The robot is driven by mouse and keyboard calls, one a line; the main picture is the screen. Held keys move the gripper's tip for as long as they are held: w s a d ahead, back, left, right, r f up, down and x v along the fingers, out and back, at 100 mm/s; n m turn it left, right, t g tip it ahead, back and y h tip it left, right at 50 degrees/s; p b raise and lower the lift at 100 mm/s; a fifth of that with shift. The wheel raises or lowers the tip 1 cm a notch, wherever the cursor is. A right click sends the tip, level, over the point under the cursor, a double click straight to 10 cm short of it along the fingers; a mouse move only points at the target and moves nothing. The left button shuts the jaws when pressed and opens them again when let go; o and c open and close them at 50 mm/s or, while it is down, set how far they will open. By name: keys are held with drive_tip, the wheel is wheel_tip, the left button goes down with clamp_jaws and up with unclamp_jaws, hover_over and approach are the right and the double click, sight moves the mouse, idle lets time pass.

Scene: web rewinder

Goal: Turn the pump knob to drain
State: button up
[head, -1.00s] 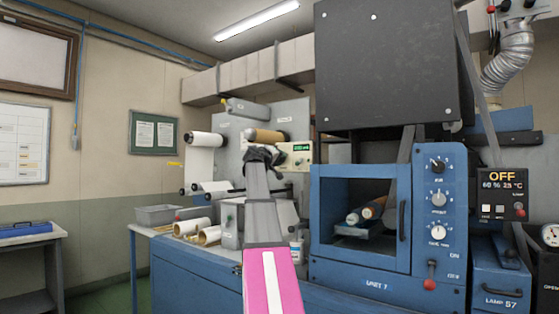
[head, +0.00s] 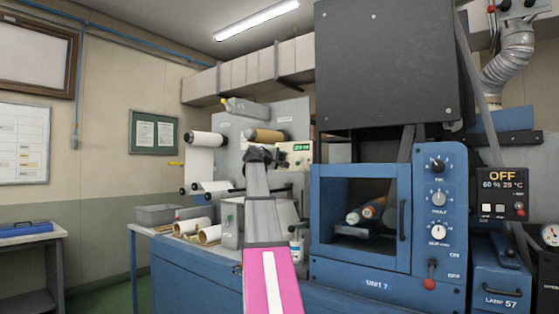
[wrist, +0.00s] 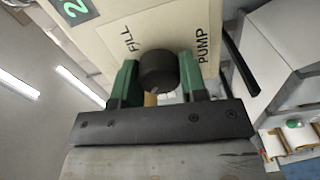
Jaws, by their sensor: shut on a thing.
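The black round pump knob (wrist: 158,72) is on a cream panel (wrist: 120,32) in the wrist view. The panel bears the words FILL and PUMP beside the knob. No drain label shows, and I cannot make out where the knob points. My gripper (wrist: 157,82) has its two green fingers on either side of the knob, shut on it. In the head view my gripper (head: 260,155) is in front of the rewinder, just left of the cream control box (head: 296,164) with a green display. The knob is hidden there.
A blue cabinet unit (head: 330,270) with knobs and a red-tipped lever stands to the right. White and brown rolls (head: 205,139) sit on the rewinder behind my gripper. A grey tray (head: 157,215) and several cores lie on the bench at left.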

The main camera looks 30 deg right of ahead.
idle(0.4)
drive_tip(key=o, duration=0.9)
drive_tip(key=shift+a, duration=0.15)
drive_tip(key=v, duration=1)
drive_tip(key=shift+s+a, duration=0.15)
drive_tip(key=shift+a, duration=0.1)
drive_tip(key=shift+f, duration=0.1)
